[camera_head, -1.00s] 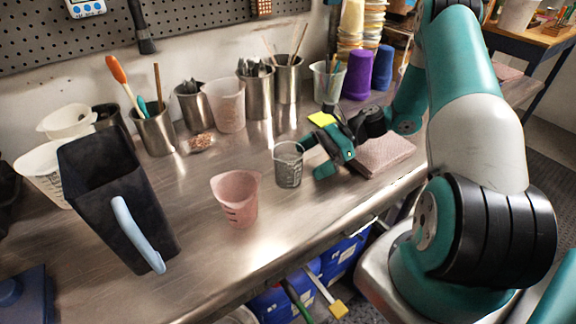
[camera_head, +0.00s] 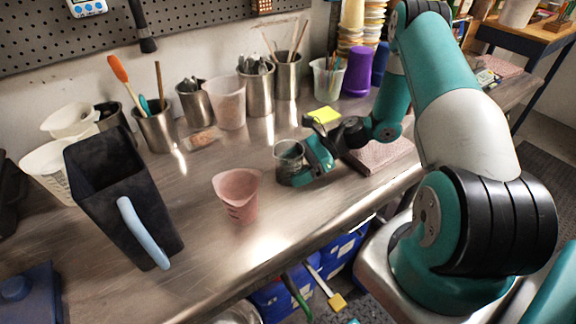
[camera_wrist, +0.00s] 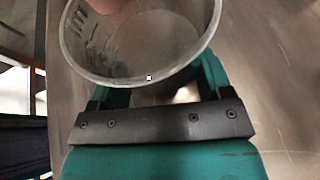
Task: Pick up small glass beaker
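The small glass beaker (camera_head: 284,166), clear with markings, stands upright on the steel bench. My gripper (camera_head: 299,166) is low at its right side, with its teal fingers reaching the beaker. In the wrist view the beaker's round rim (camera_wrist: 148,80) fills the upper middle. The gripper (camera_wrist: 160,85) shows spread fingers there, the right one along the beaker's wall. The left finger is mostly hidden under the rim. I see no clear grip on the glass.
A pink measuring cup (camera_head: 238,194) stands just left of the beaker. A dark pitcher (camera_head: 125,205) is farther left. Steel cups (camera_head: 257,90) with tools line the back. A yellow pad (camera_head: 323,115) and a pinkish cloth (camera_head: 385,154) lie behind and right of the gripper.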

